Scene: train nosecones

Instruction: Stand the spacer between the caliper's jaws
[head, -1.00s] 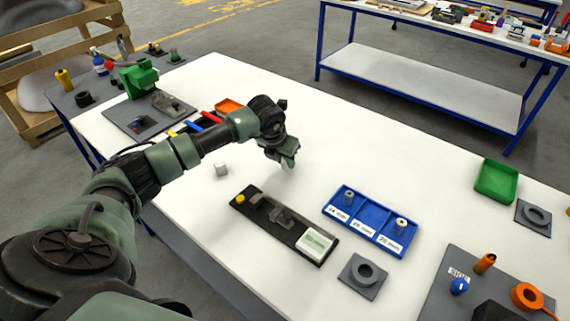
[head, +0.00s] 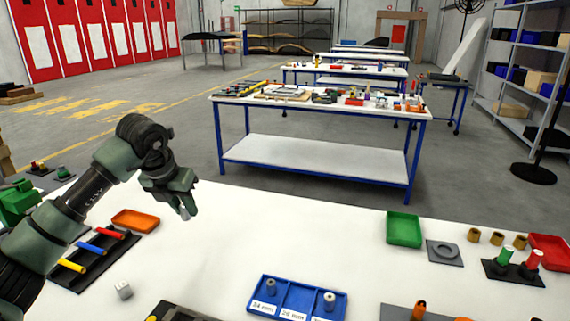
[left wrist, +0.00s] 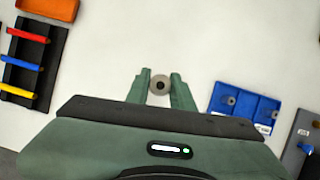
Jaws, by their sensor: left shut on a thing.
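My left gripper (head: 187,211) is held over the white table, left of the blue tray. In the left wrist view its two fingers (left wrist: 160,82) are shut on a grey ring-shaped spacer (left wrist: 160,93), whose hole faces the camera. In the head view the spacer is a small grey bit (head: 184,214) at the fingertips. The caliper's dark base (head: 172,312) only just enters at the bottom edge of the head view; its jaws are out of frame. The blue tray (head: 297,281) has three labelled compartments, with a spacer (head: 271,286) in the left and another (head: 329,300) in the right. My right gripper is not in view.
A black rack (head: 78,285) with coloured rods and an orange tray (head: 135,220) are at left. A green tray (head: 404,230) and a grey ring fixture (head: 445,250) stand right. The table's middle is clear.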

